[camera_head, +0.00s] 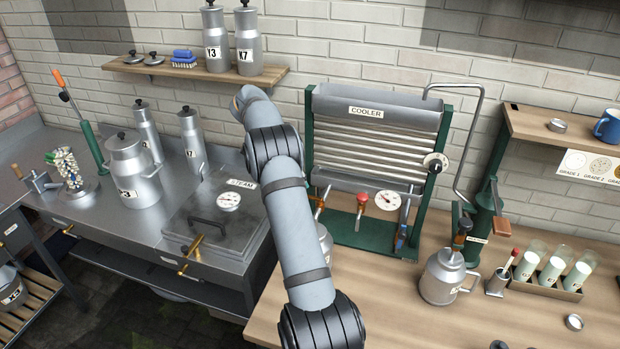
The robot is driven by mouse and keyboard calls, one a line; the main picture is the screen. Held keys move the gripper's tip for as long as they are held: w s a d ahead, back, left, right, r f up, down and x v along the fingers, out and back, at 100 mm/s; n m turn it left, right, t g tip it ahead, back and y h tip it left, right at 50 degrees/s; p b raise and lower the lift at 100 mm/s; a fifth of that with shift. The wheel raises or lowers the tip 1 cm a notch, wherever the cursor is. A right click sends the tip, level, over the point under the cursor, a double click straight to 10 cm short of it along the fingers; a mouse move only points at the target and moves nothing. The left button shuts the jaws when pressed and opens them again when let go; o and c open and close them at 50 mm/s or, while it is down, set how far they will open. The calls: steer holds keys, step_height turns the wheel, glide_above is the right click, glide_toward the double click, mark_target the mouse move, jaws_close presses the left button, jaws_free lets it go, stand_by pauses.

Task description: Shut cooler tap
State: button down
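The cooler (365,113) is a green-framed rack of horizontal metal tubes, labelled COOLER, on the wooden bench. Along its lower trough (350,181) are a copper-coloured fitting (321,203) at the left, a red-knobbed valve (361,199) in the middle and a blue-handled tap (401,238) at the right. The blue handle appears to point down; I cannot tell whether any tap is open or shut. My arm (292,220) rises in front of the cooler's left side and partly hides a metal can below the left fitting. I cannot make out my gripper or its fingers.
A gauge (387,201) and a round dial (435,163) sit on the cooler. A metal jug (441,279), a green pump (484,222) and a rack of vials (545,287) stand to its right. The steam box (213,219) is left of my arm. Bench front is mostly clear.

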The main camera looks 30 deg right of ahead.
steer(key=shift+d+r, duration=0.15)
stand_by(0.3)
steer(key=c, duration=1.6)
jaws_free()
steer(key=shift+o, duration=0.2)
steer(key=v, duration=0.7)
steer(key=shift+r, duration=0.2)
steer(key=shift+f, duration=0.1)
